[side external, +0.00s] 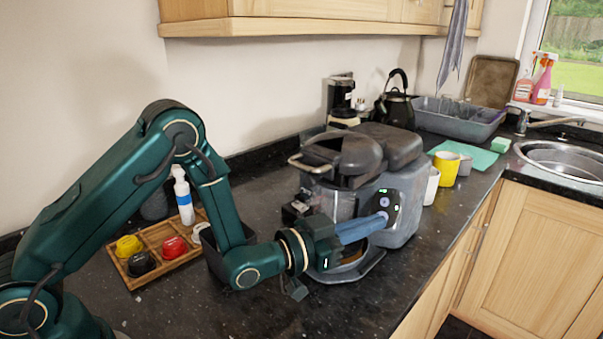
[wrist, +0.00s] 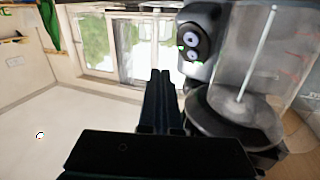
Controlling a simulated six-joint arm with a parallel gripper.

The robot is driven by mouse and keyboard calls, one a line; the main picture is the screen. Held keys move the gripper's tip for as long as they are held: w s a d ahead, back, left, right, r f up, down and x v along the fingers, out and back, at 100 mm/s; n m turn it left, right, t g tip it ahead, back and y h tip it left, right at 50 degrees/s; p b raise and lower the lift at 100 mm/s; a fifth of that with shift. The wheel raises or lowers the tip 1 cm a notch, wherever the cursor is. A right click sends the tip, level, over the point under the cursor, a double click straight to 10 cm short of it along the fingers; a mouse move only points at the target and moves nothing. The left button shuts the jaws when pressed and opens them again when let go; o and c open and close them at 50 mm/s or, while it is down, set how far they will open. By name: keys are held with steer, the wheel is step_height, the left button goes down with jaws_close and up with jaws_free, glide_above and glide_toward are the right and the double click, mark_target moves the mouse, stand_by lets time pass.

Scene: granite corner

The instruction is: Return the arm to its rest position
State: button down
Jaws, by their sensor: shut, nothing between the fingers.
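My green arm reaches low across the counter from the left in the side external view. My gripper (side external: 382,219) is shut and empty, its blue fingers pointing right at the front of the grey coffee machine (side external: 402,205). The fingertips appear close to the control panel (side external: 380,203), which has round buttons and green lights. I cannot tell whether they touch it. In the wrist view the closed fingers (wrist: 160,78) stand together, left of and below the panel (wrist: 195,40). The arm and gripper hide part of the machine's lower front.
A wooden tray (side external: 148,235) with coloured pods and a white bottle (side external: 183,196) stand near my arm. Beyond the machine are a yellow mug (side external: 446,168), a kettle (side external: 396,108), a grey basin (side external: 455,118) and a sink (side external: 560,158). An upper cabinet (side external: 300,18) overhangs the back. The front counter is clear.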

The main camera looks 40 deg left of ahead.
steer(key=a+r+g, duration=0.1)
steer(key=s+a+r+g+y, duration=0.1)
steer(key=s+a+r+n+g+y, duration=0.1)
steer(key=shift+a, duration=0.4)
steer(key=s+a+n+g+y, duration=0.1)
steer(key=s+a+g, duration=0.2)
steer(key=s, duration=0.9)
steer(key=s+a+r+n+g+y, duration=0.1)
steer(key=s+g, duration=0.4)
steer(key=s, duration=0.7)
steer(key=shift+s+a+n+y, duration=0.4)
steer(key=shift+a+n+y, duration=0.2)
steer(key=shift+a, duration=0.5)
